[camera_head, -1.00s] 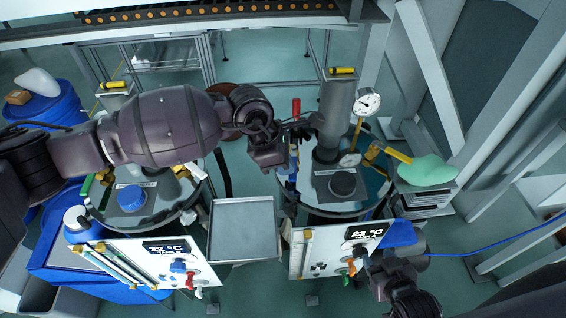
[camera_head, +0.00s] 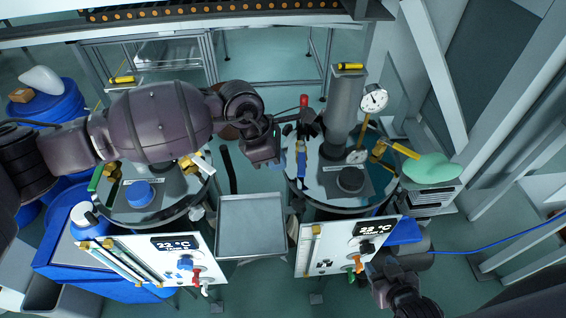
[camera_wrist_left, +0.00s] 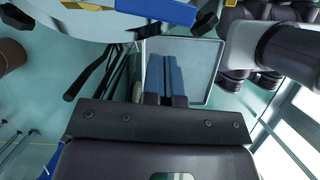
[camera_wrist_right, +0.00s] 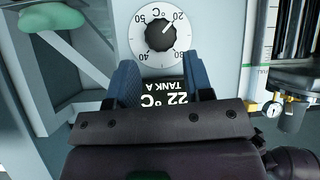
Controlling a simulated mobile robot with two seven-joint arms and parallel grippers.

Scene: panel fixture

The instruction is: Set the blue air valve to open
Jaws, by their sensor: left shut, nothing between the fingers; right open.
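A long blue lever (camera_head: 301,164) stands at the left edge of the right tank's lid, and I take it to be the blue air valve. Its length runs up and down the head picture. A blue bar with a yellow part, likely this lever, crosses the top of the left wrist view (camera_wrist_left: 158,10). My left gripper (camera_head: 276,150) is just left of the lever and apart from it. Its blue fingers (camera_wrist_left: 166,75) are shut and empty. My right gripper (camera_head: 376,268) is at the tank A panel (camera_head: 340,240). Its fingers (camera_wrist_right: 160,78) are open, before the panel's display.
A black temperature dial (camera_wrist_right: 160,32) is on the panel beyond my right fingers. An empty metal tray (camera_head: 250,225) stands between the tanks. A red handle (camera_head: 303,102) and black fitting (camera_head: 308,122) are behind the lever. A yellow lever (camera_head: 400,149) and gauge (camera_head: 374,98) stand right.

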